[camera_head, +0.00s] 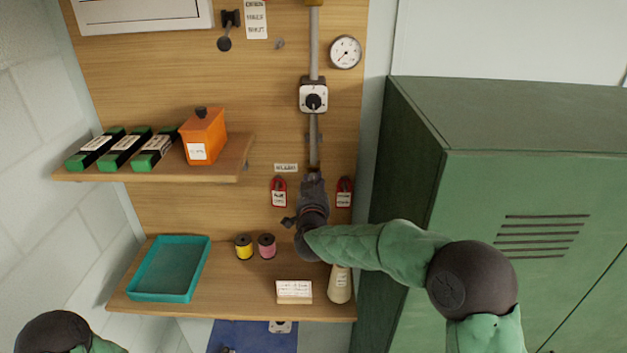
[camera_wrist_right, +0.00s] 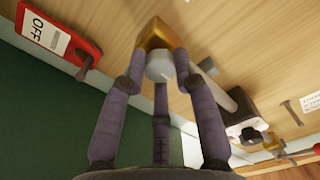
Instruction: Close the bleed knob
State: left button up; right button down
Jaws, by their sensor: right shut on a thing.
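The bleed knob (camera_wrist_right: 159,66) is a small pale grey knob on a brass fitting (camera_wrist_right: 155,36) at the end of a grey pipe. It shows in the right wrist view, with the fingers of my right gripper (camera_wrist_right: 160,72) around it. In the head view my right gripper (camera_head: 313,178) reaches up to the low end of the vertical pipe (camera_head: 313,140) and hides the knob. The gripper is shut on the knob. The knob's turn position cannot be read. My left gripper is not in view.
Red tags (camera_head: 279,192) and (camera_head: 344,192) hang on either side of my right gripper. A black selector switch (camera_head: 313,101) and a gauge (camera_head: 345,52) are above. Below, a shelf holds a teal tray (camera_head: 165,291), spools (camera_head: 243,254) and a pale bottle (camera_head: 340,284). A green locker (camera_head: 520,190) stands right.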

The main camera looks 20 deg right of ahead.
jog(key=shift+r+n, duration=0.2)
jog(key=shift+n, duration=0.2)
jog(key=c, duration=1)
grip_release()
jog(key=shift+o, duration=0.2)
jog(key=shift+f, duration=0.1)
jog(key=v, duration=1.2)
